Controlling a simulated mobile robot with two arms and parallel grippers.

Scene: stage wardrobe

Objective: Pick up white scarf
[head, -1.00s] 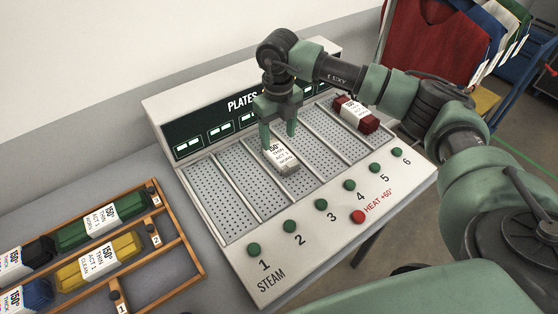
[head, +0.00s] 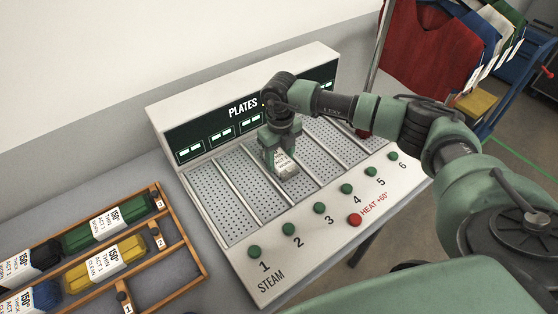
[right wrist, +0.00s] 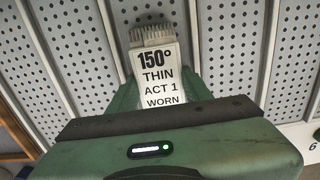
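The white scarf (head: 287,166) is a small folded bundle with a white tag. It lies on a perforated plate near the middle of the steam table. In the right wrist view the scarf (right wrist: 157,70) shows its tag: 150°, THIN, ACT 1, WORN. My right gripper (head: 279,160) is down at the scarf, its green fingers on either side of it. In the right wrist view the fingers (right wrist: 160,92) lie close along the tag's sides; whether they press on it is hidden. My left gripper is in no view.
The steam table (head: 275,255) has raised dividers between plates and green buttons in front. A red bundle (head: 363,133) lies on a right-hand plate, partly behind my arm. A wooden rack (head: 187,236) with green, yellow and other bundles stands left. Garments (head: 430,50) hang behind right.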

